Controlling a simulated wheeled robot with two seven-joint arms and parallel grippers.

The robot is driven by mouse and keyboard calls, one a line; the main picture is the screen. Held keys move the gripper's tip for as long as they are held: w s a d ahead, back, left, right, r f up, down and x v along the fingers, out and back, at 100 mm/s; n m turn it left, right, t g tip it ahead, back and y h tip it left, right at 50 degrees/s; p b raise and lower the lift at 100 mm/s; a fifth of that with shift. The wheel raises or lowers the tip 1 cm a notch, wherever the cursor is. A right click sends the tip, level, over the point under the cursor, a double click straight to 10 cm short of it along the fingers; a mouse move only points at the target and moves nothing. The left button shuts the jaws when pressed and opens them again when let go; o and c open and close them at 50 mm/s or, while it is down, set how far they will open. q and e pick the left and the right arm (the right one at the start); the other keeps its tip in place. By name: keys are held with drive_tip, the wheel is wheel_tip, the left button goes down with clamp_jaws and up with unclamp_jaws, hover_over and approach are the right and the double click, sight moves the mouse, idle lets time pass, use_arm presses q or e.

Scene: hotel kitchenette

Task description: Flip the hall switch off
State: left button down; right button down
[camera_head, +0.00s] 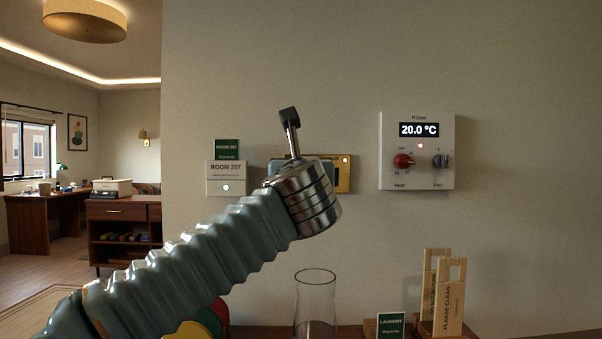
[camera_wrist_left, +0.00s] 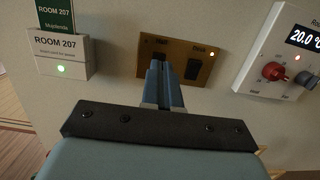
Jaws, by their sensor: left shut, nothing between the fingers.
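A brass switch plate (camera_wrist_left: 215,72) is on the wall, with two dark rockers side by side. The right rocker (camera_wrist_left: 194,71) is clear in the left wrist view, and a small amber light glows at the plate's upper right. The left rocker (camera_wrist_left: 162,48) is mostly hidden behind my fingers, and its label is too small to read surely. My left gripper (camera_wrist_left: 157,66) is shut and empty, its tips in front of the left rocker; I cannot tell whether they touch. In the head view my left gripper (camera_head: 289,114) covers much of the plate (camera_head: 344,174).
A white Room 207 card box (camera_head: 226,187) with a green light is left of the plate. A thermostat (camera_head: 417,150) with red and grey knobs is to the right. Below stand a clear glass (camera_head: 315,302), a laundry sign (camera_head: 391,326) and wooden door tags (camera_head: 449,298).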

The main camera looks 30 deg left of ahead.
use_arm(q)
drive_tip(key=v, duration=0.6)
drive_tip(key=shift+r+b, duration=0.35)
drive_tip(key=shift+r, duration=0.4)
drive_tip(key=shift+s+d, duration=0.1)
